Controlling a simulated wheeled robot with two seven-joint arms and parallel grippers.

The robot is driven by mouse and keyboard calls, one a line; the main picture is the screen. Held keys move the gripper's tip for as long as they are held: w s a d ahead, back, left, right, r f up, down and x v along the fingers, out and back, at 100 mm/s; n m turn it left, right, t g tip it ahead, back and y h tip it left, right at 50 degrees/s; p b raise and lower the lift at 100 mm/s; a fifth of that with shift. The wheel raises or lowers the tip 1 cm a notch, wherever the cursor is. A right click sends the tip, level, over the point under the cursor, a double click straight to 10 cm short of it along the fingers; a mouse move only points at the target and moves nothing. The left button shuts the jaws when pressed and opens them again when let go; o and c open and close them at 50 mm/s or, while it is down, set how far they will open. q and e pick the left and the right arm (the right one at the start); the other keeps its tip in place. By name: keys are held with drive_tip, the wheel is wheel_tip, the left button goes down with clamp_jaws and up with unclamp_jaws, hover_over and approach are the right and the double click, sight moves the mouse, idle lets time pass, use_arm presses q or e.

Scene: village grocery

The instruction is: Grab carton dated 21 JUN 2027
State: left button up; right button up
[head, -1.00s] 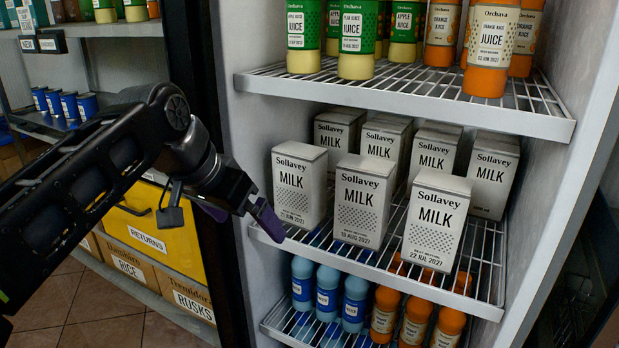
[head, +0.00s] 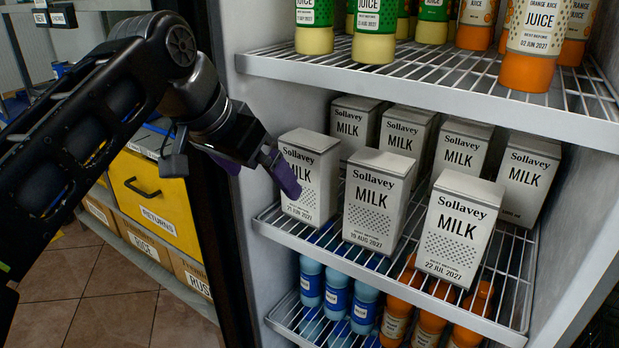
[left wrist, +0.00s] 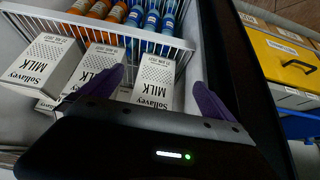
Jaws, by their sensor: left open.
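The carton dated 21 JUN 2027 (head: 308,165) is a white Sollavey milk carton, upright at the front left of the middle fridge shelf. My left gripper (head: 258,172) is open and empty at its front left, one purple finger overlapping its face in the head view. In the left wrist view the carton (left wrist: 155,80) shows between the spread fingers of the gripper (left wrist: 160,88), and I see no grip on it. The carton dated 19 AUG 2027 (head: 372,205) stands to its right, then the one dated 22 JUL 2027 (head: 458,225). My right gripper is out of view.
Several more milk cartons (head: 405,133) stand behind the front row. The wire shelf (head: 515,290) has juice bottles (head: 535,50) above and blue bottles (head: 338,300) below. The fridge's left side wall is close to my left gripper. A yellow RETURNS bin (head: 150,190) is outside, left.

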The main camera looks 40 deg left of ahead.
sight(305, 163)
use_arm(q)
drive_tip(key=w, duration=0.9)
drive_tip(key=shift+a, duration=0.1)
drive_tip(key=shift+w, duration=0.2)
drive_tip(key=b+x, duration=0.1)
drive_tip(key=x, duration=0.4)
drive_tip(key=shift+w, duration=0.3)
drive_tip(key=shift+c, duration=0.3)
drive_tip(key=c, duration=1.8)
drive_tip(key=shift+r, duration=0.1)
